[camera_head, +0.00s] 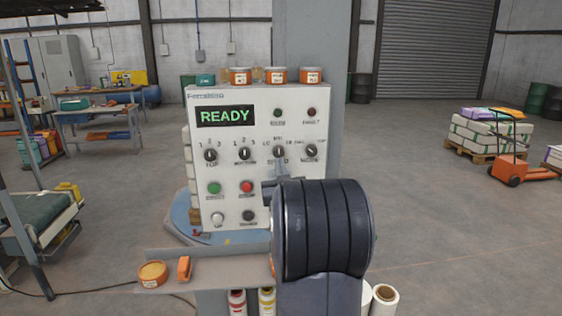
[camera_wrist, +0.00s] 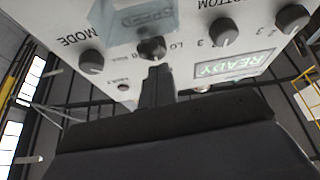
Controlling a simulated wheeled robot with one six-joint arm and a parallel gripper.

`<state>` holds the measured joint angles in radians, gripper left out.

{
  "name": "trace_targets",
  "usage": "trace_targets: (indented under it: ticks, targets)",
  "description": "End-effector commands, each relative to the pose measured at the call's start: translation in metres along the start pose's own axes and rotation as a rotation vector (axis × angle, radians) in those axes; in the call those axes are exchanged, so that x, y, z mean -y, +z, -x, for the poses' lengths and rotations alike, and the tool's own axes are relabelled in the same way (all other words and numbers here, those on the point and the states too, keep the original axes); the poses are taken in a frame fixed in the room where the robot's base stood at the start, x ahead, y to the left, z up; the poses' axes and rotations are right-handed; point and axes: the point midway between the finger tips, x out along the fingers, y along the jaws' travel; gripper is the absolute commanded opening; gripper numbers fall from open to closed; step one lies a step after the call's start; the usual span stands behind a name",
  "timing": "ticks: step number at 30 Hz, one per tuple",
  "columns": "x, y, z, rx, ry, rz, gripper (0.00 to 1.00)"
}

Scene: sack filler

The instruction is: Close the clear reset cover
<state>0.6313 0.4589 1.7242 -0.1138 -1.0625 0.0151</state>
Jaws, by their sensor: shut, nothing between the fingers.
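The clear reset cover (camera_wrist: 132,18) shows in the wrist view as a pale, see-through bluish box at the top edge. It stands over the SPEED label, beside the speed knob (camera_wrist: 151,48), and looks raised; its far end is cut off. In the head view my arm hides most of that area, and I cannot make out the reset button. My gripper (camera_wrist: 158,70) is shut and empty, with its tips close to the speed knob and apart from the cover in the picture. In the head view my gripper (camera_head: 281,170) is in front of the control panel (camera_head: 225,170).
The panel has a READY display (camera_head: 225,116), several knobs, a green button (camera_head: 214,188) and a red button (camera_head: 246,187). Orange tins (camera_head: 276,75) stand on top. A shelf (camera_head: 220,268) below holds a tin (camera_head: 152,273) and an orange tool (camera_head: 184,268).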

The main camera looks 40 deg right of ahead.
Motion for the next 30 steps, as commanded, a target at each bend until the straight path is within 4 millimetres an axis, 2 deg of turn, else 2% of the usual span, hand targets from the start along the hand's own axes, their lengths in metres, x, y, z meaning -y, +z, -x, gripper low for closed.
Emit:
trace_targets:
  ticks: [7,30]
  targets:
    - [0.0,0.012,0.005,-0.001,0.0,0.0,0.0]
    - [0.001,0.017,0.009,-0.045,0.003,0.001,0.0]
